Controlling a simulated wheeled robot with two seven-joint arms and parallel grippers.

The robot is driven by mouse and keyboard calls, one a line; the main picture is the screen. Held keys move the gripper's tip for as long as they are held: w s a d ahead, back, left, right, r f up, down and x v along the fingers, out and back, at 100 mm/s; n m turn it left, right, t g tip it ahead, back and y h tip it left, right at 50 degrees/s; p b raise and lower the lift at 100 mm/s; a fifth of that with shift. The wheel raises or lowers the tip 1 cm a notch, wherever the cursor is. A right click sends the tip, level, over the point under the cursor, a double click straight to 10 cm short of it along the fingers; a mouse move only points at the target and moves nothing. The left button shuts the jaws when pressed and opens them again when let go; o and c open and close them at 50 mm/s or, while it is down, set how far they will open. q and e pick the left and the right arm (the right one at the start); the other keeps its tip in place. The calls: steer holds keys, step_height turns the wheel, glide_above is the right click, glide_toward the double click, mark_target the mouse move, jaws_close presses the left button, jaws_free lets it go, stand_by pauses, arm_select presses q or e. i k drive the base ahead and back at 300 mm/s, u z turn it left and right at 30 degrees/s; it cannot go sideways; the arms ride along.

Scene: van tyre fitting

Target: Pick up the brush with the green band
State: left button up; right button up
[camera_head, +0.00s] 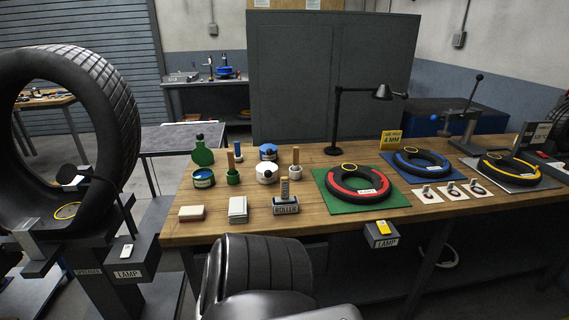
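Several brush-like items with wooden handles stand upright at the left of the wooden workbench (330,215). One wooden handle (231,160) rises from a green cup or band (233,177), the only green-marked one of them. Another handle (296,157) stands in a white cup (295,171), and a third (238,145) has blue at its base. Whether the green is a band on the brush or a holder is too small to tell.
A green-labelled tin (203,179) and green bottle (202,155) stand left of the green-marked brush; a white tin (266,175) stands right. Blocks and a roller stand (286,206) lie in front. A large tyre (115,110) is at left, a black ribbed shape (255,275) at bottom.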

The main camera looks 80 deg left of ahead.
mark_target(230, 153)
steer(key=u, duration=2.1)
